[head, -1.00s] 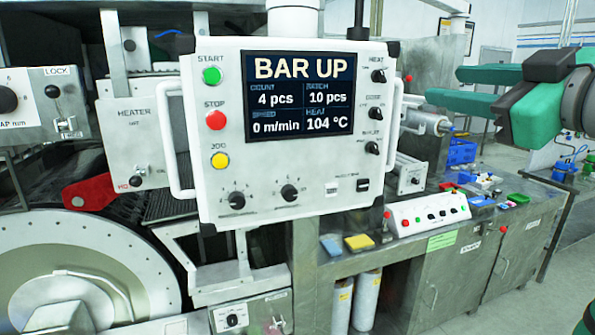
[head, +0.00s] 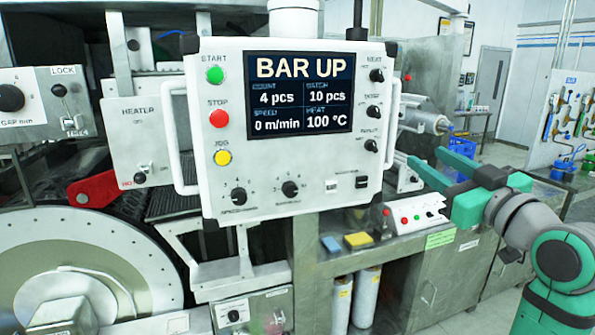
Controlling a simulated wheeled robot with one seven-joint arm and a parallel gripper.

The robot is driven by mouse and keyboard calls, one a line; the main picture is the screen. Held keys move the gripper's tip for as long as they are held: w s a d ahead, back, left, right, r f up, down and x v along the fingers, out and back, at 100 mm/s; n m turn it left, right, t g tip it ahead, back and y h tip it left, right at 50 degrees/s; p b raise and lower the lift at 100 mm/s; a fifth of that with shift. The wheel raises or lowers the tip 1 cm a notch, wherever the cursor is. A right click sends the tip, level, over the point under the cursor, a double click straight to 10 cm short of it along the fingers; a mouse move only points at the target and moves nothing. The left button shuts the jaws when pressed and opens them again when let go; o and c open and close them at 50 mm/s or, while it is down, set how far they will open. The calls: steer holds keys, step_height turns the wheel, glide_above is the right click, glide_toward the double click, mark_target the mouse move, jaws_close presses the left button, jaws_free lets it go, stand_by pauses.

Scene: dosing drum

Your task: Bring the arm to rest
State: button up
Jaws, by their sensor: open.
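My gripper (head: 426,156) is at the right of the head view, with its green fingers apart and nothing seen between them. It points left and away, in front of the bench equipment to the right of the control panel (head: 290,130). My arm (head: 545,240) comes in from the lower right, bent at the elbow. The panel's screen reads BAR UP, 4 pcs, batch 10 pcs, speed 0 m/min, heat 100 °C.
A large drum disc (head: 130,250) stands at lower left, with a red lever (head: 95,188) above it. A yellow block (head: 357,240) and a blue block (head: 331,244) lie on the bench edge. A white button box (head: 418,209) sits near my gripper. Floor shows at far right.

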steer(key=w+a+f+m+h, duration=0.2)
steer(key=f+m, duration=0.1)
steer(key=f, duration=1.1)
steer(key=w+a+f+m+h, duration=0.2)
steer(key=f+m, duration=0.2)
steer(key=f, duration=1)
steer(key=s+a+f+m+h, duration=0.1)
steer(key=s+a+f, duration=0.2)
steer(key=f, duration=0.4)
steer(key=s+a+f+m+g, duration=0.1)
steer(key=s+a+f, duration=0.2)
steer(key=f, duration=0.3)
steer(key=s+a+f+m+h, duration=0.1)
steer(key=s+a+f, duration=0.1)
steer(key=s+f, duration=0.35)
steer(key=s+a+f+g+h, duration=0.1)
steer(key=s+a+f, duration=0.4)
steer(key=s, duration=0.4)
steer(key=s+a+f+g, duration=0.1)
steer(key=s+a+f, duration=0.3)
steer(key=s+f, duration=0.4)
steer(key=s+a+r+n+y, duration=0.1)
steer(key=s+a+n, duration=0.1)
steer(key=s, duration=0.7)
steer(key=s+a+r+n+y, duration=0.1)
steer(key=s+a+n, duration=0.1)
steer(key=s, duration=0.8)
steer(key=shift+a+r, duration=0.25)
steer(key=shift+r, duration=0.1)
